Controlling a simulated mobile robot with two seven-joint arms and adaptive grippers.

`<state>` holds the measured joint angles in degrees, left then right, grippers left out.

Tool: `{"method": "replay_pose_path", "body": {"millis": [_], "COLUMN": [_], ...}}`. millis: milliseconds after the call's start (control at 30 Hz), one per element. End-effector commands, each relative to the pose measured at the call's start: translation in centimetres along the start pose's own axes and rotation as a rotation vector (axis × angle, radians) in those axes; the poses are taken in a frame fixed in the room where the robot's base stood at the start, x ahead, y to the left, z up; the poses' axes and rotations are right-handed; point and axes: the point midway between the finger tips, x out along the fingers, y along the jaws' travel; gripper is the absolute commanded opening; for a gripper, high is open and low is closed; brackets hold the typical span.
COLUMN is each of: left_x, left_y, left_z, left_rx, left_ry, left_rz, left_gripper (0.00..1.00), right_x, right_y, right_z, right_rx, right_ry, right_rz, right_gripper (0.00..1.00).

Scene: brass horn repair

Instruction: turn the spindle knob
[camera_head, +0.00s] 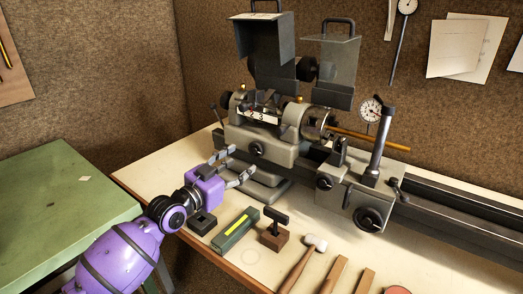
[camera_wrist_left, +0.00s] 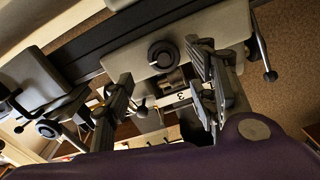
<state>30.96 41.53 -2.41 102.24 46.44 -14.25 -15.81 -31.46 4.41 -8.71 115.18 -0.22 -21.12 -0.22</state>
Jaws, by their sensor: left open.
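A grey lathe-like machine stands on the pale bench. The dark round spindle knob (camera_head: 256,149) is on the front of its headstock (camera_head: 270,140). My left gripper (camera_head: 236,166), purple with grey fingers, is open and empty, in front of and a little below the headstock. My right gripper is not in view.
A green table (camera_head: 55,195) is at left.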

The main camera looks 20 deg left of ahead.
Motion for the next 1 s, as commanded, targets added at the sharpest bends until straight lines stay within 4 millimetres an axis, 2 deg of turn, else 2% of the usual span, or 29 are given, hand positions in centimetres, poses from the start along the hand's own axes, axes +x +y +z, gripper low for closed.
{"method": "replay_pose_path", "body": {"millis": [300, 500, 867, 1000], "left_x": [4.5, 6.9, 7.6, 7.6], "left_y": [0.0, 0.0, 0.0, 0.0], "left_z": [-0.2, 0.0, 0.0, 0.0], "left_rx": [-0.001, -0.001, 0.000, 0.000], "left_ry": [0.003, 0.001, 0.000, 0.000], "left_rz": [-0.001, 0.000, 0.000, 0.000], "left_gripper": [0.53, 0.53, 0.53, 0.36], "right_x": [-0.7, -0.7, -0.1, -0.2], "right_y": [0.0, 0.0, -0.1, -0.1], "right_z": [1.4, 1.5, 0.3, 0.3], "right_rx": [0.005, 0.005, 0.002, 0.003], "right_ry": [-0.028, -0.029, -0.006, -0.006], "right_rz": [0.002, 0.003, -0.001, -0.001], "right_gripper": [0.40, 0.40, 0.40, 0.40]}}
